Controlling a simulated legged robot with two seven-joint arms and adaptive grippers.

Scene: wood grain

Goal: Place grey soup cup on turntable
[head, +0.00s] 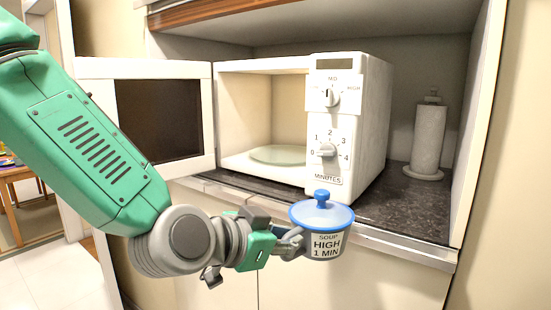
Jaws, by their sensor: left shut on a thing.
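The grey soup cup (326,246) has a blue-rimmed lid with a blue knob and a label reading "SOUP HIGH 1 MIN". My left gripper (288,243) is shut on it at its left side. It holds the cup upright in the air, in front of the counter's front edge and below the microwave. The turntable (279,155) is a pale round plate on the floor of the open microwave (347,125). It is bare where it shows; its right part is hidden by the control panel. My right gripper is not in view.
The microwave door (160,118) is swung wide open to the left, behind my left arm. The microwave stands on a dark counter (405,210) in a niche. A paper towel roll on a holder (429,138) stands to its right.

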